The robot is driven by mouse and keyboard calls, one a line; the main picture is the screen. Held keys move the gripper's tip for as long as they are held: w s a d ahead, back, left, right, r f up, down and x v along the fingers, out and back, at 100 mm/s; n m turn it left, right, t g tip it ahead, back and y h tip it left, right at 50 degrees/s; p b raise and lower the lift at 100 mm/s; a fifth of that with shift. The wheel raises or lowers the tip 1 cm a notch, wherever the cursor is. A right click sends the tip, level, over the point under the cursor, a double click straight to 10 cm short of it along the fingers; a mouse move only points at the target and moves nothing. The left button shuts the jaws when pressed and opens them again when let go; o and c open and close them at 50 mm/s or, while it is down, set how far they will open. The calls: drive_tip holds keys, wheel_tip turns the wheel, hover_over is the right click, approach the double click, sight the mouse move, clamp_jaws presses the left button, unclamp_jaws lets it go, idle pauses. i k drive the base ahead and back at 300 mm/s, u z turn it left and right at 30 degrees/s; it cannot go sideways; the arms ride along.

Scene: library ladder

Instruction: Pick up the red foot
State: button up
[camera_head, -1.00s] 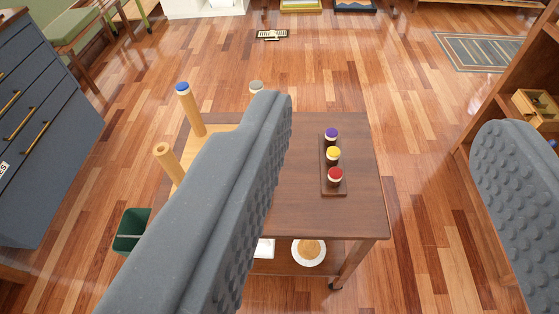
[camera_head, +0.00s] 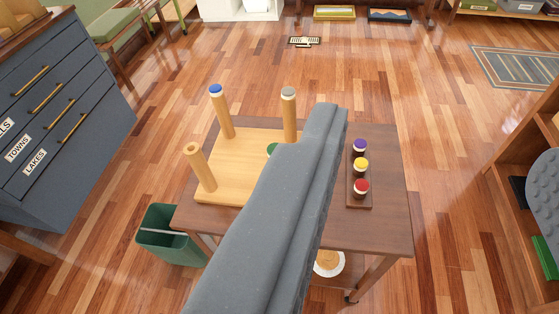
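The rack is on the right part of a brown table (camera_head: 392,228). My grey gripper (camera_head: 328,108) crosses the centre of the view, left of the rack. Its fingers appear together, no ridged inner pads show, and nothing is seen in them. It hides the table's middle.
A pale wooden board (camera_head: 245,150) with upright legs, some capped blue and grey, one bare, sits on the table's left. A green bin (camera_head: 172,240) stands beside the table. Blue drawers (camera_head: 60,120) are at left, shelving (camera_head: 515,145) at right. Open floor lies behind the table.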

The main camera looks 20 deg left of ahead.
sight(362, 186)
drive_tip(key=k, duration=1.2)
drive_tip(key=z, duration=0.45)
drive_tip(key=i, duration=1.85)
drive_tip(key=u, duration=0.75)
